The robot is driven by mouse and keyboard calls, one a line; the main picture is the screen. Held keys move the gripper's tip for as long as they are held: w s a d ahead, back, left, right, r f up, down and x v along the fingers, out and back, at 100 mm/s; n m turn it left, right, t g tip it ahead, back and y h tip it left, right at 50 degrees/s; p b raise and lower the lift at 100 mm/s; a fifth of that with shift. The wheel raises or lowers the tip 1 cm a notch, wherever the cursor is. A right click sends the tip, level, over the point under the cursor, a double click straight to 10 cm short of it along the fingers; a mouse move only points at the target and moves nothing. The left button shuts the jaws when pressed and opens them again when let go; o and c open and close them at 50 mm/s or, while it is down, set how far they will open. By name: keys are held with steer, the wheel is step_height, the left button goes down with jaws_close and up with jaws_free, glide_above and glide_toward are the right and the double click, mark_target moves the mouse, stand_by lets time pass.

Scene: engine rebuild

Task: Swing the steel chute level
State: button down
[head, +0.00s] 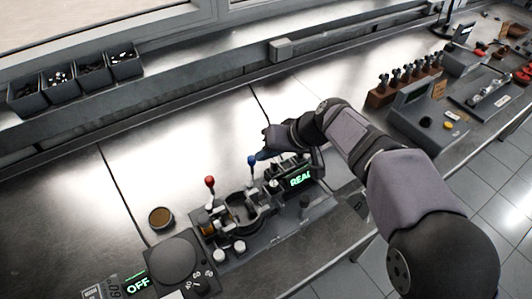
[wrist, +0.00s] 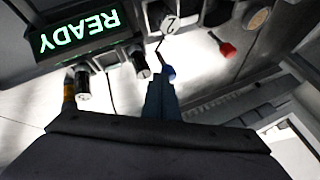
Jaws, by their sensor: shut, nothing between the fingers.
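A bench machine (head: 250,215) stands at the front middle of the bench in the head view. It has a red-knobbed lever (head: 209,182) and a blue-knobbed lever (head: 252,160). My gripper (head: 261,155) is shut and empty, with its blue fingertips right by the blue knob. In the wrist view the closed fingers (wrist: 160,98) point at the blue knob (wrist: 167,72); whether they touch it I cannot tell. The red knob (wrist: 227,50) is farther right there. I cannot make out the steel chute for certain; my arm and the machine's dark parts may hide it.
A green READY display (head: 300,179) is on the machine's right side. A round dark platform (head: 171,262) with an OFF display (head: 138,286) is at front left. A small brown dish (head: 161,217) sits nearby. Parts bins (head: 75,78) stand at back left. Bare steel lies behind the machine.

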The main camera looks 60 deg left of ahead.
steer(key=shift+a+n+g, duration=0.3)
steer(key=shift+n+g, duration=0.1)
steer(key=shift+n, duration=0.2)
steer(key=s+a+n+g+h+p, duration=0.1)
steer(key=s+a+n+h+p, duration=0.1)
steer(key=s+a+n+p, duration=0.1)
steer(key=shift+s+a+n+g+p, duration=0.4)
steer(key=shift+s+a+p, duration=0.2)
steer(key=shift+s, duration=0.05)
stand_by(0.7)
steer(key=shift+s, duration=0.15)
steer(key=shift+r, duration=0.1)
stand_by(0.6)
steer(key=b+v, duration=0.2)
steer(key=v, duration=0.5)
steer(key=shift+d+r, duration=0.1)
